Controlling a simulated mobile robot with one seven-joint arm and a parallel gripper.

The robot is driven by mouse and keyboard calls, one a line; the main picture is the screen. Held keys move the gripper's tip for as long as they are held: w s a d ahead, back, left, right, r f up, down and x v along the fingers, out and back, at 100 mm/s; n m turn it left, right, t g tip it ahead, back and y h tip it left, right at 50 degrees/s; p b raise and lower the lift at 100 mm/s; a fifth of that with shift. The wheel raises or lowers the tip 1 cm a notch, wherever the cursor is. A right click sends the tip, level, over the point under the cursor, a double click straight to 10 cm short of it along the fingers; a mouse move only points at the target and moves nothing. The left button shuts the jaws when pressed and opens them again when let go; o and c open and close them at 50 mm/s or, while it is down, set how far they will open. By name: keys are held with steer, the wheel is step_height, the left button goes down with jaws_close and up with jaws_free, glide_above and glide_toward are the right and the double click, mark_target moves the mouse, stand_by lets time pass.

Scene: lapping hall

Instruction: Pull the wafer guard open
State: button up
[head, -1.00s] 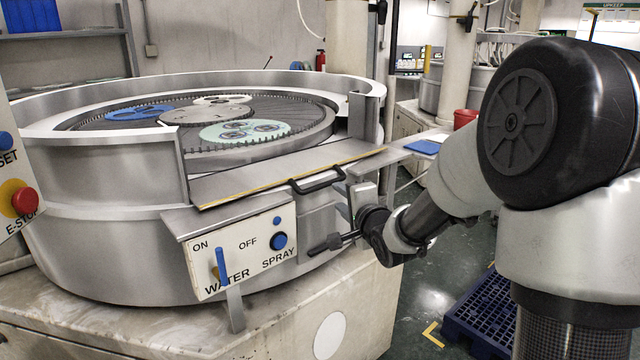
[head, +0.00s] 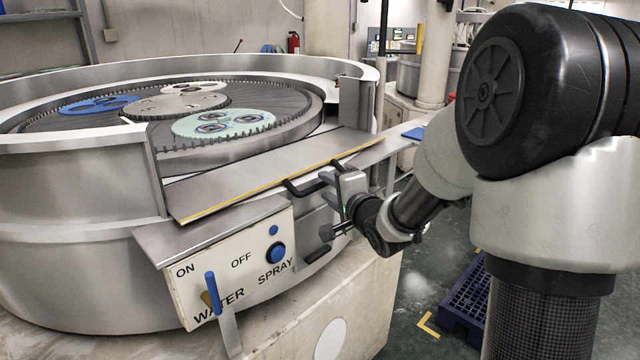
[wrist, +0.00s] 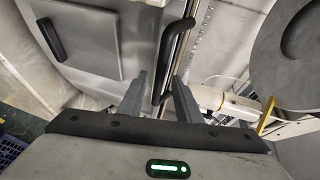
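The wafer guard (head: 255,182) is a flat grey metal plate with a yellow front edge, on the front of the round lapping machine. Its black bar handle (head: 300,188) sticks out from that edge. My gripper (head: 327,186) is at the right end of the handle, its grey fingers level with it. In the wrist view my gripper (wrist: 159,80) is open, with a finger on each side of the lower end of the handle (wrist: 168,62). I cannot tell whether either finger touches the bar.
A control panel (head: 235,262) with a blue lever and blue knob sits left of my gripper. A front panel with another black handle (wrist: 50,40) lies close by. Carriers and wafers (head: 222,122) rest on the toothed plate behind the guard. A blue crate (head: 465,305) stands on the floor at right.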

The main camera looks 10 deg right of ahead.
steer(key=shift+w, duration=0.2)
jaws_close()
step_height(320, 180, up, 8)
steer(key=g+p, duration=0.2)
steer(key=p, duration=1.1)
steer(key=shift+w+a+r+n+h, duration=0.15)
steer(key=shift+w+a+n+h, duration=0.15)
steer(key=shift+w+n+h, duration=0.1)
steer(key=shift+s, duration=0.1)
